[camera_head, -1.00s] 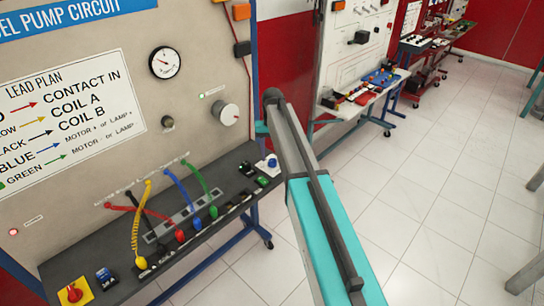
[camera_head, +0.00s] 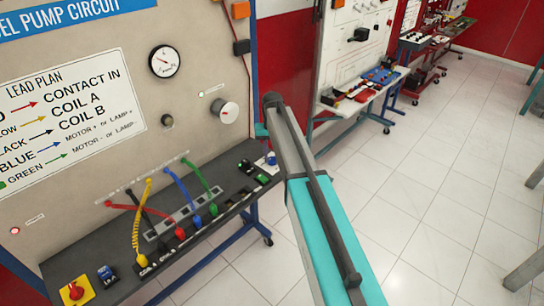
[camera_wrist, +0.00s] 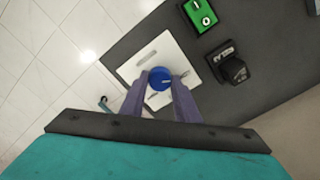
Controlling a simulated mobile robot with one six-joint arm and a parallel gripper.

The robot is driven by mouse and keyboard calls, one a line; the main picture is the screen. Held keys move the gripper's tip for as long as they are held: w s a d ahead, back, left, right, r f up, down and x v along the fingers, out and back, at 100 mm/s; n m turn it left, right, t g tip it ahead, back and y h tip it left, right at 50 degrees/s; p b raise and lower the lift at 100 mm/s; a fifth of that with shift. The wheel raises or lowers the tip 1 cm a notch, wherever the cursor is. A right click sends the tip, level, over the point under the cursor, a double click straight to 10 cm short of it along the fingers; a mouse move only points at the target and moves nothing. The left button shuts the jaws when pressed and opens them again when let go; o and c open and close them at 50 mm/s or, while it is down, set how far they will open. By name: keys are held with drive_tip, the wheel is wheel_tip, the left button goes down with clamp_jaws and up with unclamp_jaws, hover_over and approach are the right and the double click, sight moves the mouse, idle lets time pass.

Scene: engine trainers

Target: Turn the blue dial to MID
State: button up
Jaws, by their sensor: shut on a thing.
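The blue dial (camera_wrist: 160,78) sits on a white square plate (camera_wrist: 135,66) at the edge of the dark shelf. In the wrist view my gripper (camera_wrist: 158,88) has its two fingers on either side of the dial, shut on it. A light pointer mark shows on the dial, aimed toward the right of the picture. Small lettering on the plate is too small to read. In the head view the dial (camera_head: 271,158) is partly hidden by my arm, and my fingers cannot be seen there.
A green switch (camera_wrist: 202,14) and a black rocker block (camera_wrist: 230,68) stand beside the plate on the dark shelf (camera_wrist: 270,75). Coloured leads (camera_head: 140,225) plug in farther along the shelf. Open tiled floor (camera_head: 430,200) lies to the right.

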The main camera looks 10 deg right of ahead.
sight(272, 158)
drive_tip(key=shift+m+b, duration=0.3)
drive_tip(key=shift+m, duration=0.1)
drive_tip(key=shift+f+m+b, duration=0.1)
drive_tip(key=shift+m+b, duration=0.35)
drive_tip(key=shift+m, duration=0.45)
drive_tip(key=m+b, duration=0.1)
drive_tip(key=m, duration=0.2)
drive_tip(key=m+b, duration=0.1)
drive_tip(key=m, duration=0.5)
drive_tip(key=shift+d+b, duration=0.1)
drive_tip(key=shift+b, duration=0.3)
drive_tip(key=o, duration=1)
drive_tip(key=shift+o, duration=0.2)
drive_tip(key=shift+r, duration=0.2)
wheel_tip(272, 158, up, 14)
drive_tip(key=b, duration=0.3)
drive_tip(key=shift+f+b, duration=0.15)
drive_tip(key=shift+b, duration=0.2)
